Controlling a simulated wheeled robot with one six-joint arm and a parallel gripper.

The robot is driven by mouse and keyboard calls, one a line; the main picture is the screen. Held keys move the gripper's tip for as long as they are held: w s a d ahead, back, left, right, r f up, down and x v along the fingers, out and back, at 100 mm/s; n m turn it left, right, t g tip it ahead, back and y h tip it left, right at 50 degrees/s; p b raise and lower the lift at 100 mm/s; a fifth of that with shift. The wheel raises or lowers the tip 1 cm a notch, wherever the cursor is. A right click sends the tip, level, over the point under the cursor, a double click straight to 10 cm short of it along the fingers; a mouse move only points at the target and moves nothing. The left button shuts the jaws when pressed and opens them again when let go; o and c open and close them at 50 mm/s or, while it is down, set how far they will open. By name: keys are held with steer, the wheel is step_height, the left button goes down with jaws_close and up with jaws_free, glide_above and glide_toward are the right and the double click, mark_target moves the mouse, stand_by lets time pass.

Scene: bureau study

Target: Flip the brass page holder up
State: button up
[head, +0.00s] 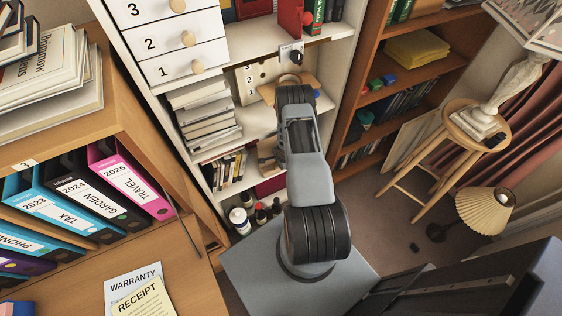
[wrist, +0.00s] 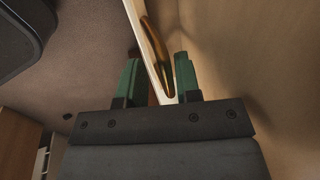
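In the wrist view a curved brass piece (wrist: 155,45), which looks like the page holder, lies along the edge of a pale board (wrist: 134,18). Its lower end is between the two green fingertips of my gripper (wrist: 158,78). The fingers are apart, one on each side of the brass and the board edge. I cannot tell whether either finger touches it. In the head view my arm reaches to the white bookcase, and it hides the gripper and the brass piece. A tan wooden piece (head: 267,93) shows beside the arm's end there.
The white bookcase (head: 345,60) holds numbered drawers (head: 165,42), stacked books (head: 205,115) and small bottles (head: 261,213). A desk with coloured binders (head: 128,180) is at left. A brown bookcase (head: 420,60), a stool (head: 450,128) and a lamp (head: 485,212) stand at right.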

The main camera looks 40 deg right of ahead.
steer(key=shift+o, duration=0.2)
steer(key=p+v, duration=0.3)
steer(key=v, duration=1)
steer(key=shift+r, duration=0.4)
steer(key=shift+s, duration=0.1)
